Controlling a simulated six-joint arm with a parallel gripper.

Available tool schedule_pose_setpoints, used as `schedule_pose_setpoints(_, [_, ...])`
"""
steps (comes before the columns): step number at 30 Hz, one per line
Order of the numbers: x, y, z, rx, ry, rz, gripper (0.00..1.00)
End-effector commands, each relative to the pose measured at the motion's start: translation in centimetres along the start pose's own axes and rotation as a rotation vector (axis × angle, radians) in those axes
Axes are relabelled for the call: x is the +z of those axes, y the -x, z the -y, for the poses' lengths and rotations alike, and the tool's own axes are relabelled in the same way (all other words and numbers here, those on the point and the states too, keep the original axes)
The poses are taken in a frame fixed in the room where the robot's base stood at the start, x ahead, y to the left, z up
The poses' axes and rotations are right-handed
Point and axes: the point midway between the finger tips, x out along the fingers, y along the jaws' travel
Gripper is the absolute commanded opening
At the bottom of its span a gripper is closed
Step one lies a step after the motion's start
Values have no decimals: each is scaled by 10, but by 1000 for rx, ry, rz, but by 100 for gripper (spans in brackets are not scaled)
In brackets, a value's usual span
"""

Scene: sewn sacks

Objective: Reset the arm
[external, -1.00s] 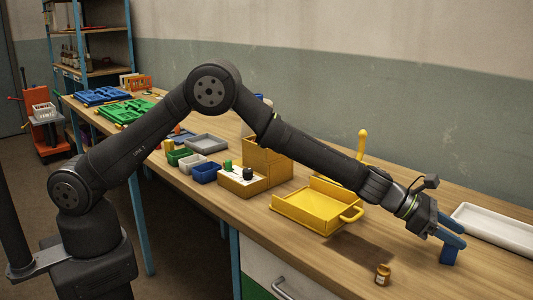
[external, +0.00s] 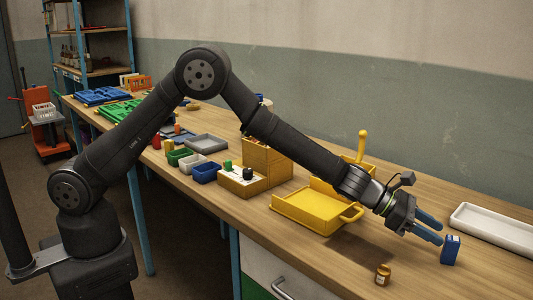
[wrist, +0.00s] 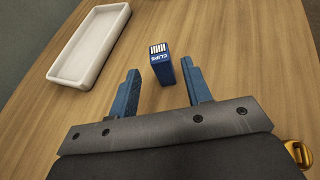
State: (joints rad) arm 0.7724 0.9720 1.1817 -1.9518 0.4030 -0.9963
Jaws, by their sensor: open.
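My gripper (external: 441,230) has two blue fingers and is open, with nothing between them. It is above the right part of the workbench, left of a small blue box (external: 450,250) that stands upright on the wood. In the wrist view my gripper (wrist: 162,85) has its fingers spread, and the blue box (wrist: 162,67), marked "CLIPS", stands just beyond the fingertips, apart from them.
A long white tray (external: 495,226) lies behind the box. A yellow tray with a handle (external: 310,208) is to the left of my gripper. A small amber jar (external: 383,274) stands near the bench's front edge. Several small bins stand farther left. Bare wood lies around the box.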

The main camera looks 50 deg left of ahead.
Motion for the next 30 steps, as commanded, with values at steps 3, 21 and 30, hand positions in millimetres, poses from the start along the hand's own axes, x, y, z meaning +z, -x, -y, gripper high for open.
schedule_pose_setpoints(3, [1, 20, 0, 0, 1, 1, 45])
schedule_pose_setpoints(21, [-1, 27, 1, -2, -2, -1, 45])
schedule_pose_setpoints(30, [-1, -21, 1, -2, -1, 0, 45])
